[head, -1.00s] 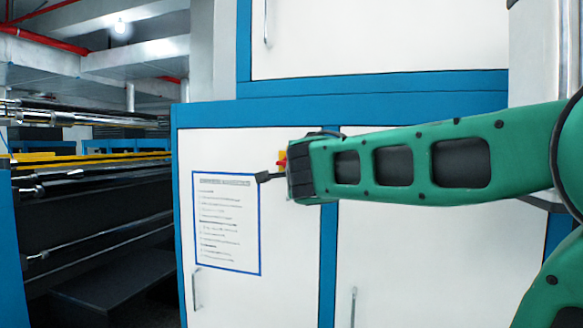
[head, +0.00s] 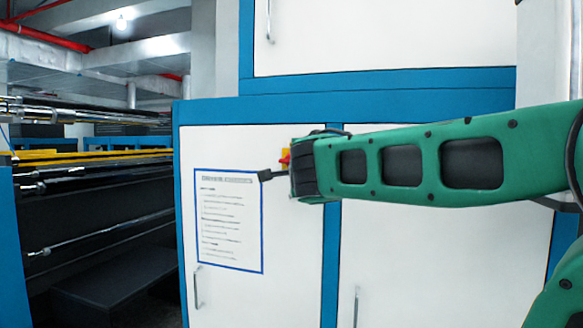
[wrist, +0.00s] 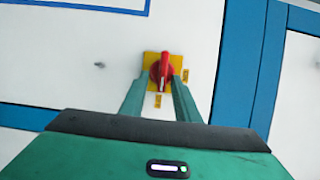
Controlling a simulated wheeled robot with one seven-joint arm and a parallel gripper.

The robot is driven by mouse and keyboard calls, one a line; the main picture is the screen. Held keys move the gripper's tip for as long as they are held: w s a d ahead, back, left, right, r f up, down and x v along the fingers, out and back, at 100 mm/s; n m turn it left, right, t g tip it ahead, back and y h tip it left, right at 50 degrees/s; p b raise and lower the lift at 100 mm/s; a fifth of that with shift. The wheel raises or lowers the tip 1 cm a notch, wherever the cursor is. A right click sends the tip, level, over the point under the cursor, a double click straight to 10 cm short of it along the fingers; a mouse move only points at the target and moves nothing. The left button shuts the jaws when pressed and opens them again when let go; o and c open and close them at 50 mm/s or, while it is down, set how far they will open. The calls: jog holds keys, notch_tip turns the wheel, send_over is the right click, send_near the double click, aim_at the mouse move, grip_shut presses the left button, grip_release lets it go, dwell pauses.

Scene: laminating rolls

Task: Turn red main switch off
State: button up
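The red main switch (wrist: 164,70) is a red rotary knob on a yellow plate (wrist: 149,60), mounted on a white cabinet door. Its handle stands nearly upright in the wrist view, with a pale mark on it. My gripper (wrist: 162,84) is open, with one green finger on each side of the knob's lower part. I cannot tell whether the fingertips touch it. In the head view only a small part of the switch (head: 285,160) shows at the left end of my green arm.
A blue-framed notice sheet (head: 229,220) is on the cabinet door left of the switch. Metal door handles (head: 197,287) stick out lower down. Machine rollers (head: 80,235) stand at the far left. The door around the switch is mostly flat.

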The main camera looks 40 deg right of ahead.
jog(key=v, duration=1)
jog(key=shift+s+a, duration=0.15)
jog(key=shift+s, duration=0.05)
jog(key=s+d+f+n+g+y, duration=0.1)
jog(key=s+d+f+n+g, duration=0.15)
jog(key=f, duration=0.55)
jog(key=s+d+f+n+g+y, duration=0.1)
jog(key=s+f+n+g+y, duration=0.15)
jog(key=f, duration=0.65)
jog(key=s+d+f+n+g, duration=0.2)
jog(key=s+f+n+g, duration=0.2)
jog(key=f, duration=0.4)
jog(key=s+a+f+n+g+y, duration=0.2)
jog(key=s+a+f+n+g, duration=0.1)
jog(key=s+f, duration=0.3)
jog(key=s+a+f+n+g+y, duration=0.3)
jog(key=s+f+n, duration=0.2)
jog(key=s, duration=0.5)
notch_tip(320, 180, down, 2)
jog(key=shift+a+f+n+g+y, duration=0.15)
jog(key=shift+a+n+g+y, duration=0.05)
jog(key=shift+n+g+y, duration=0.15)
jog(key=shift+s, duration=0.1)
